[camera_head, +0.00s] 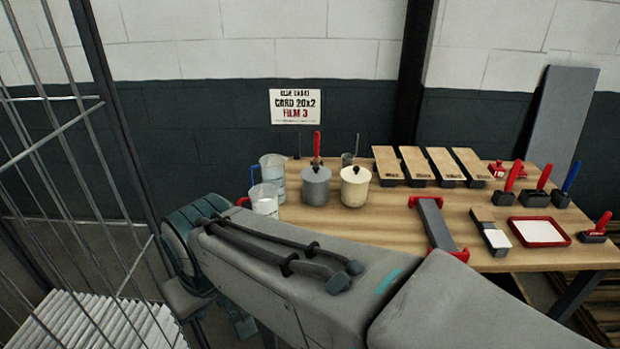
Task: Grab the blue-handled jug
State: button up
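The blue-handled jug (272,168) is a clear, whitish container at the back left of the wooden table, with its blue handle on its left side. A second, similar jug (265,199) with a red handle stands in front of it and overlaps its lower part. My arm crosses the foreground from the lower right to a teal joint left of the table. My gripper cannot be made out; my arm appears to hide it or it is out of the frame.
A grey pot (316,187) and a cream pot (355,187) stand right of the jugs. Wooden boards (430,163), a grey bar with red ends (436,225) and a red tray (539,233) lie further right. A metal cage (85,150) borders the left.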

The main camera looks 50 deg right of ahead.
aim_at(268, 182)
jog(key=z, duration=1.25)
jog(key=i, duration=1)
jog(key=u, duration=0.05)
